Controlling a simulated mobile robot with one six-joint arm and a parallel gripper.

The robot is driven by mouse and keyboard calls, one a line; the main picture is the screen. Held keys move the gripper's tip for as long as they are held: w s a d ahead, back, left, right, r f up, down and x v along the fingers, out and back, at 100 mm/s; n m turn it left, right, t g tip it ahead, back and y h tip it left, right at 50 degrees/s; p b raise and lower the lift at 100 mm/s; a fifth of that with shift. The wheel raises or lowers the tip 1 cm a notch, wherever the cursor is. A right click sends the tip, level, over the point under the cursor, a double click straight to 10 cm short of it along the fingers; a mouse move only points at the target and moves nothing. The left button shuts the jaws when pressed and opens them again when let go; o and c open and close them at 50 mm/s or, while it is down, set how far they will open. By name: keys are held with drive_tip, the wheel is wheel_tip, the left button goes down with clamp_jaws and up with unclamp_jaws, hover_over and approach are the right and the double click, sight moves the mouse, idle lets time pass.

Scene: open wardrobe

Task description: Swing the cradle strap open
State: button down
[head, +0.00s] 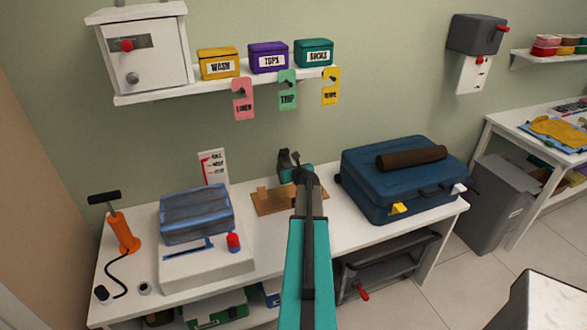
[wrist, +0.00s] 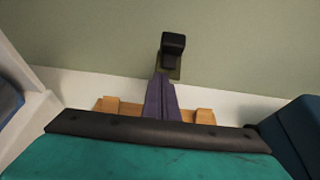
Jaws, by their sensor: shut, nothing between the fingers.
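A low wooden cradle (head: 268,201) stands on the white table, left of the blue suitcase. It also shows in the wrist view (wrist: 113,105), partly hidden behind my gripper's black crossbar. A dark upright piece (head: 284,158) rises behind my wrist; a black block (wrist: 172,43) shows against the wall in the wrist view, perhaps the same piece. My gripper (wrist: 161,78) points at the cradle's middle, its slim purplish fingers together and empty. I cannot tell whether they touch anything. In the head view my arm hides much of the cradle's right side. I cannot make out the strap.
A blue suitcase (head: 385,190) with a brown roll (head: 411,157) lies at the right. A white device with a folded blue item (head: 195,213), a red knob and an orange pump (head: 123,233) stand at the left. A shelf (head: 150,97) with boxes and hanging tags is above.

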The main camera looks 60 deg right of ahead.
sight(282, 157)
drive_tip(key=shift+w+d+r+p, duration=0.35)
drive_tip(key=shift+w+d+p, duration=0.25)
drive_tip(key=shift+w, duration=0.3)
drive_tip(key=shift+w+d+r+p, duration=0.4)
drive_tip(key=shift+w+d, duration=0.3)
drive_tip(key=shift+w, duration=0.15)
drive_tip(key=shift+a+r, duration=0.1)
drive_tip(key=s+a+r+p, duration=0.2)
drive_tip(key=s+r+p, duration=0.1)
drive_tip(key=r+p, duration=0.4)
drive_tip(key=shift+s+a+r, duration=0.25)
drive_tip(key=shift+s+r, duration=0.15)
drive_tip(key=shift+r, duration=0.3)
